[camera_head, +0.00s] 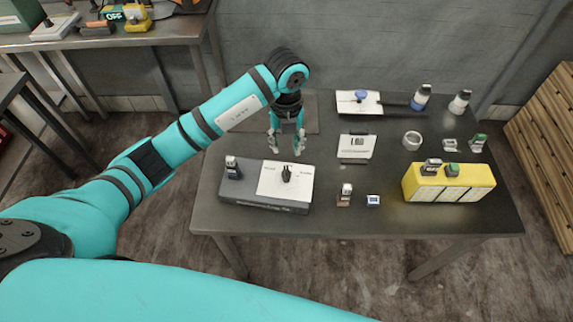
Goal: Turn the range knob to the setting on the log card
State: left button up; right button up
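A black knob (286,174) stands upright on a white plate on top of a grey box (264,205) at the table's left front. Small printing on the plate is too small to read. A white card (357,147) with dark marks lies in a dark holder right of the box; it may be the log card, and I cannot read its setting. My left gripper (286,149) points down just behind the knob, its two fingers spread, with nothing seen between them. It appears apart from the knob. My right gripper is not in view.
A small dark-and-white block (233,167) stands on the box's left side. A yellow box (450,190), small blocks (345,194), a white ring (412,140) and bottles (421,97) occupy the table's right half. A wooden crate (550,140) stands at the right.

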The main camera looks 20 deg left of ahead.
aim_at(286, 170)
pick_arm(q)
notch_tip(286, 170, down, 11)
jog(key=shift+r+p, duration=0.1)
jog(key=shift+p, duration=0.95)
grip_shut()
